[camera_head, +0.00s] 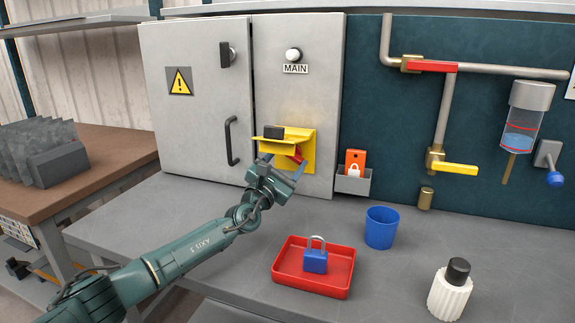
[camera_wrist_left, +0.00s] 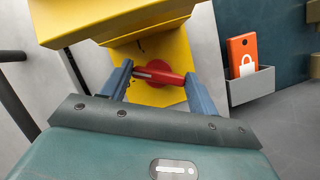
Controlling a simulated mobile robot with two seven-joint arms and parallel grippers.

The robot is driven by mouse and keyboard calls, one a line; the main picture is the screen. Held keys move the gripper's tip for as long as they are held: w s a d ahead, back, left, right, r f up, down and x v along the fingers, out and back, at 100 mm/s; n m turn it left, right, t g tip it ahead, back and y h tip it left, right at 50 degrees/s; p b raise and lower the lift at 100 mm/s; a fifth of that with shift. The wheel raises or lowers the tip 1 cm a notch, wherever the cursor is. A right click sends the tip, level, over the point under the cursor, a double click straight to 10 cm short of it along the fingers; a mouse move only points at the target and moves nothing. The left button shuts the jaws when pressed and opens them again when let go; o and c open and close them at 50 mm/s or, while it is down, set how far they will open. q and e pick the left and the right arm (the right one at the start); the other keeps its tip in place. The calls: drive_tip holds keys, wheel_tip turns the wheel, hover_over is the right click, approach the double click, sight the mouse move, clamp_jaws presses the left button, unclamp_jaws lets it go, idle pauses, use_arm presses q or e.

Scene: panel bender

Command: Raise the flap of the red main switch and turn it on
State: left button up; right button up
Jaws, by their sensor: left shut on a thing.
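The red main switch (camera_wrist_left: 158,74) is a red rotary handle on a yellow plate (camera_wrist_left: 175,50), lying roughly crosswise in the left wrist view. In the head view the switch (camera_head: 297,155) shows only in part, below the raised yellow flap (camera_head: 270,138), which sticks out from the cabinet. My left gripper (camera_wrist_left: 160,80) is shut on the red handle, with one blue finger at each end of it. In the head view my left gripper (camera_head: 276,170) reaches in under the flap and hides part of the plate. My right gripper is in neither view.
The grey cabinet (camera_head: 205,120) has a black door handle (camera_head: 231,141) left of the switch. On the bench are a red tray (camera_head: 330,285) with a blue padlock (camera_head: 315,261), a blue cup (camera_head: 381,227) and a white bottle (camera_head: 449,295). A grey holder (camera_head: 353,183) hangs right of the switch.

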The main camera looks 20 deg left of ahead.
use_arm(q)
drive_tip(key=shift+m+g+h, duration=0.3)
drive_tip(key=shift+m, duration=0.5)
drive_tip(key=o, duration=1)
drive_tip(key=shift+p+v, duration=0.45)
drive_tip(key=shift+v, duration=3.3)
